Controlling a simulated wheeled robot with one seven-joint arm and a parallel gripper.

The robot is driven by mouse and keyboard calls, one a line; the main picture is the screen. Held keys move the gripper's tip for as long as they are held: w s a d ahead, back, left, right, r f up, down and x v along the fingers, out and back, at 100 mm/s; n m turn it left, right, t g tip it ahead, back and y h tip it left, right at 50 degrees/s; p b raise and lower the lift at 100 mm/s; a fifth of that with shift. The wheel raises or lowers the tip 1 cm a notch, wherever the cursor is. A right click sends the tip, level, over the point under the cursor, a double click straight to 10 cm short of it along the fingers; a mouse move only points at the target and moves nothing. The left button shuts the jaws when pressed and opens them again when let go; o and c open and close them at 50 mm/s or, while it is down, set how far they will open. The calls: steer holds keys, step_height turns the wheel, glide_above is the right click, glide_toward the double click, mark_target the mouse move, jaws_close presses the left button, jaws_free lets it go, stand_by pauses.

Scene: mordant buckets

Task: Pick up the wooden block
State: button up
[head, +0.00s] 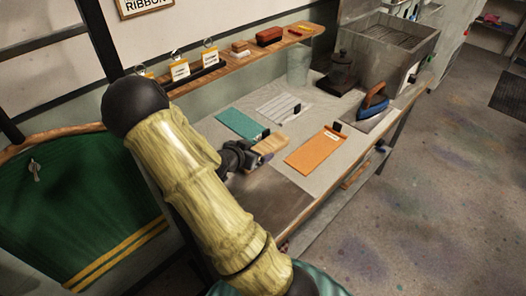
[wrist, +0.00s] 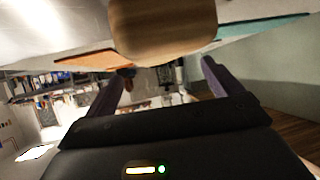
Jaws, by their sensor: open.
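The pale wooden block (head: 270,144) lies on the grey worktable, right at the end of my gripper (head: 248,158) in the head view. In the wrist view the block (wrist: 164,30) is large and close at the top. It sits just past and between the two spread fingers of my gripper (wrist: 167,70). The fingers are open with nothing clamped between them. I cannot tell whether a finger touches the block. My arm hides part of the table near the gripper.
An orange sheet (head: 316,150), a teal sheet (head: 241,124) and a white striped sheet (head: 279,107) lie around the block. A wooden shelf (head: 222,63) runs along the wall.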

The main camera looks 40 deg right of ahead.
mark_target(262, 148)
steer(key=x, duration=0.3)
steer(key=shift+d+f, duration=0.1)
steer(key=shift+f, duration=0.1)
steer(key=c, duration=1.4)
